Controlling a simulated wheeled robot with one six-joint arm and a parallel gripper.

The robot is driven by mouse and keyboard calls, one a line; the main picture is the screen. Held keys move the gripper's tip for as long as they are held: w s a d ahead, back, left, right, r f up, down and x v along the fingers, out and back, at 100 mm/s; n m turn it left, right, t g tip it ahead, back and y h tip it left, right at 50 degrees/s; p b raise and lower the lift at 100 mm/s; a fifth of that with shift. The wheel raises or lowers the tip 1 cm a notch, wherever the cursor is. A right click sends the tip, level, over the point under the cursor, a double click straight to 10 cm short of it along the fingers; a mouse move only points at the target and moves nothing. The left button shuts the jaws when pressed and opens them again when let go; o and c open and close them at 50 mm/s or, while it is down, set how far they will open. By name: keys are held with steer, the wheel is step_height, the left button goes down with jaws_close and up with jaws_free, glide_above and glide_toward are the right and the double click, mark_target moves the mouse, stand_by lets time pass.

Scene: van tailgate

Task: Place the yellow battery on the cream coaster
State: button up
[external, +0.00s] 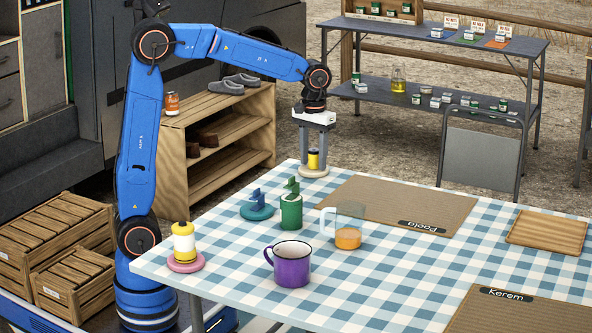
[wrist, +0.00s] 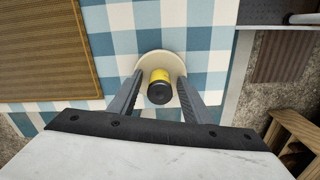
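The yellow battery (external: 313,159), with dark ends, stands upright on the round cream coaster (external: 314,172) near the table's far left corner. In the wrist view the battery (wrist: 159,86) is seen from above, within the rim of the coaster (wrist: 174,62). My gripper (external: 314,152) points straight down over the coaster, with one finger on each side of the battery. In the wrist view my gripper (wrist: 160,80) is open, with a gap between each finger and the battery.
Nearby on the checked table are a green canister (external: 291,212), a teal coaster (external: 257,211) with a blue item, a glass mug (external: 348,238), a purple mug (external: 291,266) and a brown placemat (external: 400,203). A yellow-and-white item (external: 183,243) stands on a pink coaster (external: 186,265).

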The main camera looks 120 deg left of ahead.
mark_target(313, 149)
step_height(313, 149, up, 12)
steer(key=shift+f, duration=0.15)
steer(key=shift+r, duration=0.3)
stand_by(0.4)
steer(key=shift+d, duration=0.15)
steer(key=s+d+f+m+t, duration=0.1)
steer(key=d+m, duration=0.2)
steer(key=d, duration=0.5)
steer(key=s+d+f+m+y, duration=0.1)
steer(key=s+d+m, duration=0.1)
steer(key=d, duration=0.6)
steer(key=s+d+f+m+t, duration=0.1)
steer(key=d+m, duration=0.2)
steer(key=d, duration=0.6)
steer(key=s+d+f+m+t+h, duration=0.1)
steer(key=s+d+f+m+t, duration=0.1)
steer(key=s+d+f+m, duration=0.5)
steer(key=s+d+f, duration=0.3)
steer(key=s+d, duration=0.2)
steer(key=d, duration=0.2)
steer(key=shift+s+f+m+t, duration=0.25)
steer(key=shift+s+m+t, duration=0.05)
steer(key=shift+m+t, duration=0.1)
